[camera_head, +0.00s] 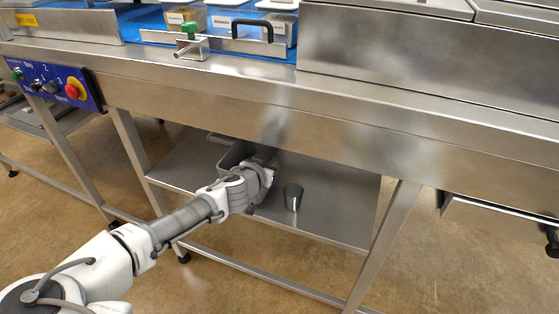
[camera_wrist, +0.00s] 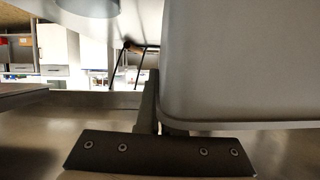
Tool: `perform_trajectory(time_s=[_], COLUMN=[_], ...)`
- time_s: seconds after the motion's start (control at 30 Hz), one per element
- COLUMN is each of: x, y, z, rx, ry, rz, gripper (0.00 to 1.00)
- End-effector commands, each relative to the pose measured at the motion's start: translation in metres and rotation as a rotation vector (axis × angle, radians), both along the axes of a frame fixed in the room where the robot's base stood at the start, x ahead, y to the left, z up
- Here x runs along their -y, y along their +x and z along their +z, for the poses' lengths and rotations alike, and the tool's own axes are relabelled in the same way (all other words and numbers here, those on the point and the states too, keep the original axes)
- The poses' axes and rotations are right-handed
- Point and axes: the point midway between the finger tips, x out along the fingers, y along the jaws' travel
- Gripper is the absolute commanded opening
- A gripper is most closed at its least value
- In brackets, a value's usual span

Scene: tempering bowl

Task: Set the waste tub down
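The waste tub (camera_head: 233,154) is a grey open container under the steel line, at the back of the lower shelf (camera_head: 335,211). My gripper (camera_head: 270,172) reaches in at its right front side. In the wrist view the tub (camera_wrist: 240,60) fills the right side, very close. One dark finger of my gripper (camera_wrist: 158,110) lies along the outside of its wall near the rim; the other finger is mostly hidden behind the wall. My gripper appears shut on that wall. Whether the tub's base touches the shelf cannot be told.
The steel counter (camera_head: 330,125) hangs low above. A frame leg (camera_head: 383,245) is at the right. The shelf's right part is clear.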

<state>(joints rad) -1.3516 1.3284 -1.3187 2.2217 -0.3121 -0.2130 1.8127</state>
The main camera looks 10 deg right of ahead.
Motion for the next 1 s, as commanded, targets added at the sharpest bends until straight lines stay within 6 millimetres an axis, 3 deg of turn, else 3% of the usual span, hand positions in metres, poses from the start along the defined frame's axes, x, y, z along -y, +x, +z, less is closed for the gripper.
perform_trajectory(time_s=[0.2, 0.33, 0.7, 1.0], x=[0.025, 0.031, 0.033, 0.033], y=[0.036, 0.046, 0.047, 0.047], z=[0.000, 0.001, -0.034, -0.035], rx=[0.004, 0.004, 0.001, 0.002], ry=[0.000, 0.002, -0.002, 0.002], rz=[-0.002, -0.001, -0.001, -0.001], gripper=[0.00, 0.00, 0.00, 0.00])
